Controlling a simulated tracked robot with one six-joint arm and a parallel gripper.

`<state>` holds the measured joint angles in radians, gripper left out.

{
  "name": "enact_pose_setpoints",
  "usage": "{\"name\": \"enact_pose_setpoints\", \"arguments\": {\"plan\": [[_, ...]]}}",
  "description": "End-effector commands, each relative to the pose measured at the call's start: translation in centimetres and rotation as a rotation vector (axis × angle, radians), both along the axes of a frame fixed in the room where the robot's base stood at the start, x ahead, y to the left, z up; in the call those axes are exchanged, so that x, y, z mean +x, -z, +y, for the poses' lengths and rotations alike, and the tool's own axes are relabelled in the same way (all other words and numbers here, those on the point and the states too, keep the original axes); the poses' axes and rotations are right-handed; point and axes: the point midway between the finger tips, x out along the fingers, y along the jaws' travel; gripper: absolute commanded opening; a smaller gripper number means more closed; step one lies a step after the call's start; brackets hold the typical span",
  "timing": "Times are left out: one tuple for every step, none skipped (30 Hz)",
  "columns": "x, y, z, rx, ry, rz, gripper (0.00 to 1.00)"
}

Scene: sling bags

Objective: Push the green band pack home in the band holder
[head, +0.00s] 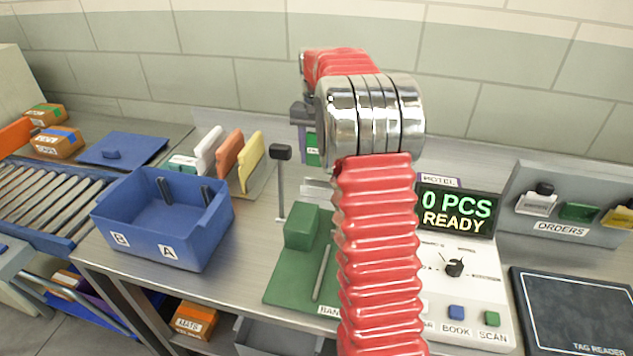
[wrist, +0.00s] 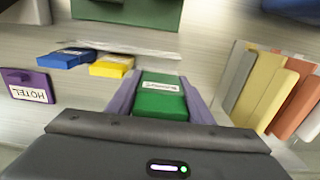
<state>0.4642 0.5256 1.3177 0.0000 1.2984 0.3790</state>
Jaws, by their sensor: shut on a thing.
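The green band pack (wrist: 160,103), with a white label, sits between the two lavender fingers of my gripper (wrist: 161,82) in the wrist view. My gripper is shut on it. A pale metal strip (wrist: 150,48), apparently part of the band holder, runs just beyond the pack. A blue pack (wrist: 66,58) and a yellow pack (wrist: 111,66) stand along it, left of the green one. Whether the green pack is fully seated I cannot tell. In the head view my red arm hides most of the gripper; a green patch, probably the pack (head: 313,150), shows left of the wrist.
A green board (head: 285,285) with a block and rod lies in front. A blue bin (head: 165,225) and coloured upright dividers (head: 240,160) stand to the left. A console reading "0 PCS READY" (head: 457,212) and a dark tag reader (head: 575,310) are on the right.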

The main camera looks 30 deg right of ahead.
Motion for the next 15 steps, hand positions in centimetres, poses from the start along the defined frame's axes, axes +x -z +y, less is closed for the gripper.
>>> {"name": "enact_pose_setpoints", "arguments": {"plan": [[-0.1,1.1,0.1,0.002,-0.001,0.003,0.24],[-0.1,1.7,0.1,0.002,-0.001,0.004,0.24],[0.0,2.4,0.1,0.002,-0.001,0.003,0.24],[0.0,2.9,0.1,0.002,-0.001,0.003,0.24],[0.0,3.4,0.1,0.002,-0.001,0.003,0.24],[0.0,4.0,0.1,0.001,-0.001,0.002,0.24],[0.0,4.3,0.1,0.001,-0.001,0.002,0.24],[0.0,4.6,0.0,0.000,-0.001,0.001,0.24],[0.0,4.9,0.0,0.000,-0.001,0.000,0.24],[0.0,5.1,0.0,0.000,-0.001,0.000,0.24],[0.0,5.2,0.0,0.000,-0.001,0.000,0.24],[0.0,5.3,0.0,0.000,-0.001,0.000,0.24],[0.0,5.3,0.0,0.000,-0.001,0.000,0.24],[0.0,5.2,0.0,0.000,-0.001,0.000,0.24],[0.0,5.2,0.0,0.000,-0.001,0.000,0.24]]}}
